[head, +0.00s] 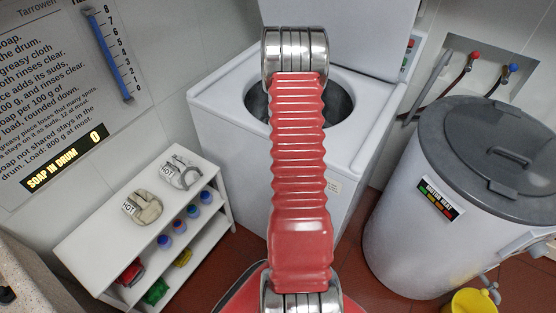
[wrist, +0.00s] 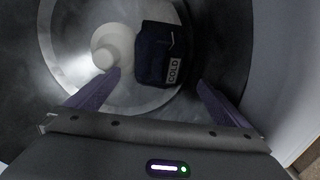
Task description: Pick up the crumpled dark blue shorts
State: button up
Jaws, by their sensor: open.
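The crumpled dark blue shorts (wrist: 160,50) lie in the drum (wrist: 112,100) of the top-loading washer, beside the pale round agitator hub (wrist: 112,46), in the wrist view. A white "COLD" label faces up on them. My gripper (wrist: 158,82) is open, its two purple fingers apart and pointing into the drum. The shorts are ahead of the fingertips, roughly between them; I cannot tell the remaining depth. In the head view my red arm hides much of the washer opening (head: 342,103), and neither the gripper nor the shorts show.
The white washer (head: 232,130) has its lid raised. A low white shelf (head: 90,225) at left bears two folded cloths labelled "HOT", with several coloured items below. A grey-lidded boiler (head: 410,230) stands at right. A yellow bucket (head: 470,303) is at bottom right.

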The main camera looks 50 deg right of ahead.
jog(key=shift+f, duration=0.1)
notch_tip(320, 180, down, 8)
jog(key=shift+r, duration=0.2)
jog(key=shift+f, duration=0.35)
jog(key=shift+f, duration=0.1)
jog(key=shift+w+d+f, duration=0.15)
jog(key=shift+f, duration=2.35)
jog(key=shift+c, duration=0.3)
jog(key=c, duration=0.9)
